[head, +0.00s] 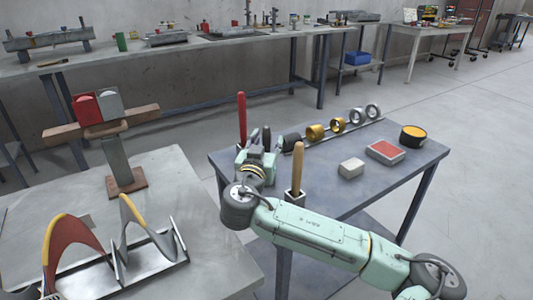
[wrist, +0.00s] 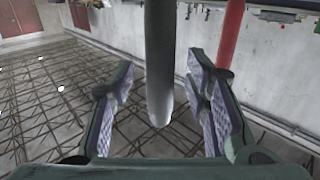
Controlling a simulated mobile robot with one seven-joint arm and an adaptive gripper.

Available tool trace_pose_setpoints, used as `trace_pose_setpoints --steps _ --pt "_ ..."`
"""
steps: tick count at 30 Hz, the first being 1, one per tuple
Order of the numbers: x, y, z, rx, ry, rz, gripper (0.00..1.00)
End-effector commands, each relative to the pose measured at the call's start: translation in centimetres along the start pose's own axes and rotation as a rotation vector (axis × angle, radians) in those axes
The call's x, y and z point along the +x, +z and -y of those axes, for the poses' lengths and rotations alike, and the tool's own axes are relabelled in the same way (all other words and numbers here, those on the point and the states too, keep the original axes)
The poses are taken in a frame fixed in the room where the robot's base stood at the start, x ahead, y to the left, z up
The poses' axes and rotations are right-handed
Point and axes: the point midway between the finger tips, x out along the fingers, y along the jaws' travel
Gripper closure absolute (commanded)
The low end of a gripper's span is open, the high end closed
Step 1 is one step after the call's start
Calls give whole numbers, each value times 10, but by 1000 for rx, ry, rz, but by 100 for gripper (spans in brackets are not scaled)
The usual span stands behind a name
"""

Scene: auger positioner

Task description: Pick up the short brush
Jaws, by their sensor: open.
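My gripper (head: 258,158) is at the dark handle. In the wrist view the dark handle (wrist: 160,50) stands between the open fingers of my gripper (wrist: 162,82), with gaps visible on both sides. The red handle (wrist: 229,35) is just outside the right finger.
Metal and brass rings (head: 338,125) stand in a row at the table's back. A grey table with an auger piece (head: 75,243) is at left.

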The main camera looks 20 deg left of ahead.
Motion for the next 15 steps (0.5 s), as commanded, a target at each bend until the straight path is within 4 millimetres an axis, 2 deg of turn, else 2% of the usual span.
trace_pose_setpoints --steps 3,15 --pt "0 0 0 0 0 0 58" --pt "0 0 0 0 0 0 84"
